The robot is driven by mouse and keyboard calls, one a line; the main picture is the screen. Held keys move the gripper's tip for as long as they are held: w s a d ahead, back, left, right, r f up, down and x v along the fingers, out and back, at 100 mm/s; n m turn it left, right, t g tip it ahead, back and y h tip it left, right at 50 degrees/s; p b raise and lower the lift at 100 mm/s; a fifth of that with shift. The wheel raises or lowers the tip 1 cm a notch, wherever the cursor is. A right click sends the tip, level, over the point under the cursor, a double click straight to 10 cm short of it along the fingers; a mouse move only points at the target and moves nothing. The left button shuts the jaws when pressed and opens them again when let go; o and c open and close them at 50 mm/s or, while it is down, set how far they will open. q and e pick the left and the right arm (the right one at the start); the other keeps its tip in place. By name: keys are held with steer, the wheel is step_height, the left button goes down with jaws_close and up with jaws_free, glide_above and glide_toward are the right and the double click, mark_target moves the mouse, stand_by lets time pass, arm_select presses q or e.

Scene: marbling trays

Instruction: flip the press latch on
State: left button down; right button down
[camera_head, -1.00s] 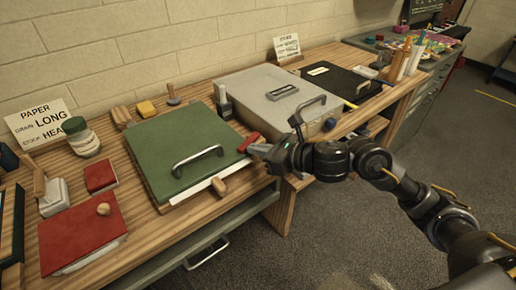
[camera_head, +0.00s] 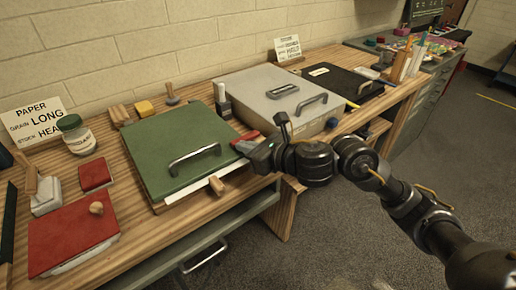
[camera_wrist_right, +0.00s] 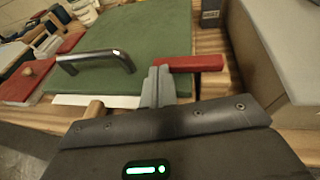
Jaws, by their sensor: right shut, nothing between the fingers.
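The press is a flat green board (camera_head: 165,145) with a metal handle (camera_head: 195,158), lying on the wooden bench. The red latch lever (camera_head: 248,136) is at its right edge, and it also shows in the right wrist view (camera_wrist_right: 197,63). My right gripper (camera_head: 239,147) is shut and empty, at the board's right edge right beside the red lever. In the right wrist view its closed fingertips (camera_wrist_right: 158,78) overlap the lever's left end; I cannot tell whether they touch. Part of the lever is hidden by the gripper in the head view. My left gripper is not in view.
A grey lidded box (camera_head: 275,95) stands close to the right of the lever. A wooden knob (camera_head: 216,185) sticks out at the board's front edge. A red block with a knob (camera_head: 72,236) and a jar (camera_head: 77,138) are at the left. The floor in front is clear.

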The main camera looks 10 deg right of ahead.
steer(key=shift+d, duration=0.15)
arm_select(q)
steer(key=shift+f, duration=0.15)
arm_select(e)
steer(key=shift+s+d, duration=0.15)
steer(key=shift+d, duration=0.5)
